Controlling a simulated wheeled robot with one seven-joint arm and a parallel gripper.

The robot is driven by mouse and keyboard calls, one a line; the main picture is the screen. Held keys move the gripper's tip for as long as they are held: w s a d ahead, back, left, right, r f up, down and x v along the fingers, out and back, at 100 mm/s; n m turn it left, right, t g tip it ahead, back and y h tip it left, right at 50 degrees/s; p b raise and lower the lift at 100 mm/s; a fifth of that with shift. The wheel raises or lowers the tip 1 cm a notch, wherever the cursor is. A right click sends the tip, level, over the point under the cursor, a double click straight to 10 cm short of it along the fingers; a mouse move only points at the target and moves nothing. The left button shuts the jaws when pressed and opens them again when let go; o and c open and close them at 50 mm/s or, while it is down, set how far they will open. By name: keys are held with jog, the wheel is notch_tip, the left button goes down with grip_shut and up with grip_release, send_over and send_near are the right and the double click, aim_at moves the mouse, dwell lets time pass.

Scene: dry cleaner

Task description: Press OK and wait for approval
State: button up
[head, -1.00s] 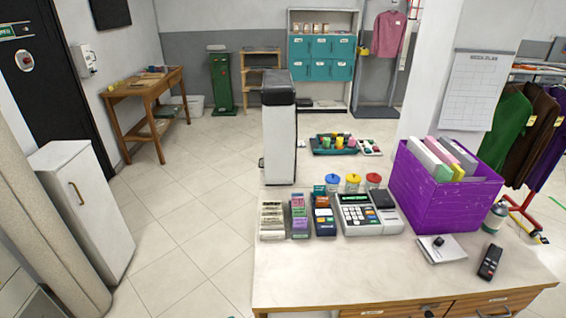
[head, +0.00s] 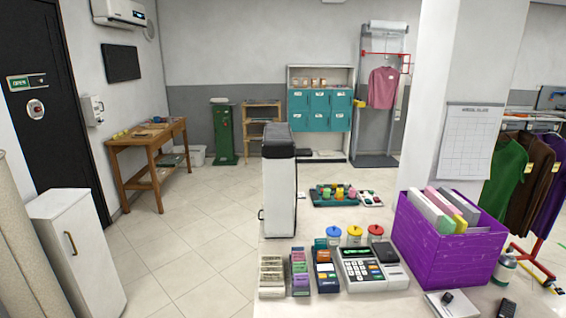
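The key labels are too small to read, so I cannot pick out an OK key or any approval message. Left of it is a dark blue narrow unit (head: 325,277) with small coloured parts, whose nature I cannot tell. My gripper is not in view.
A purple box of folders (head: 450,250) stands right of the machine. Three lidded jars (head: 354,237) stand behind it. Coloured stacks (head: 299,272) are to its left. A tall white-and-black unit (head: 279,190) rises behind the stacks. Open floor (head: 190,255) lies left.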

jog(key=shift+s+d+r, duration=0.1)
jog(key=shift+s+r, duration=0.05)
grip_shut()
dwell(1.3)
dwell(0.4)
